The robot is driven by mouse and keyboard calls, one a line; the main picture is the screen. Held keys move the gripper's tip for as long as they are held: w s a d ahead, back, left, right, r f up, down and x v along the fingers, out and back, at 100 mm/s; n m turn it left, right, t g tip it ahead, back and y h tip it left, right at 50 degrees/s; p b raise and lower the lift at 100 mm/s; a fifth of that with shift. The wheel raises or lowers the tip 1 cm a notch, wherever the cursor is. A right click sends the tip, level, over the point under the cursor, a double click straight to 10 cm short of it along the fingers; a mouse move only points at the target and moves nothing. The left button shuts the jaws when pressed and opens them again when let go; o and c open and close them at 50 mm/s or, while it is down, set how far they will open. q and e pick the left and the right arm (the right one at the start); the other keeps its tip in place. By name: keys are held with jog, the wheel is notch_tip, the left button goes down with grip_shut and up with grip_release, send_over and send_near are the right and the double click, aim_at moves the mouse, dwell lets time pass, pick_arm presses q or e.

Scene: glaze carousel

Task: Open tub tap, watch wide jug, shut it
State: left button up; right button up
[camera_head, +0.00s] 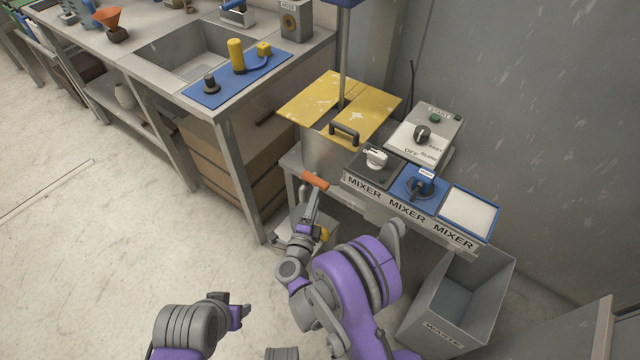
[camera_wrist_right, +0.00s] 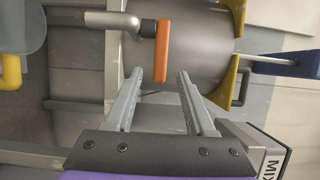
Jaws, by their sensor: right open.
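The steel tub (camera_head: 325,154) stands under a split yellow lid at the bench's end. Its tap has an orange handle (camera_head: 314,182), which also shows in the right wrist view (camera_wrist_right: 162,53) beside a grey spout (camera_wrist_right: 111,19). My right gripper (camera_head: 311,205) is open and empty. In the wrist view its fingers (camera_wrist_right: 158,82) point at the handle, with the handle's lower end near the gap between the tips. A rounded vessel with a yellow handle (camera_wrist_right: 11,72), perhaps the wide jug, is cut off at left; its liquid level cannot be seen. My left gripper (camera_head: 236,308) is low, away from the tub.
A ledge with MIXER labels (camera_head: 407,212) holds a white knob, a blue switch and a pale pad right of the tub. A grey control box (camera_head: 425,134) stands behind. A waste bin (camera_head: 458,300) is at lower right. A sink bench (camera_head: 150,62) runs left; the floor there is clear.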

aim_at(320, 181)
jog(key=x, duration=0.6)
jog(key=shift+w, duration=0.35)
grip_shut()
dwell(1.1)
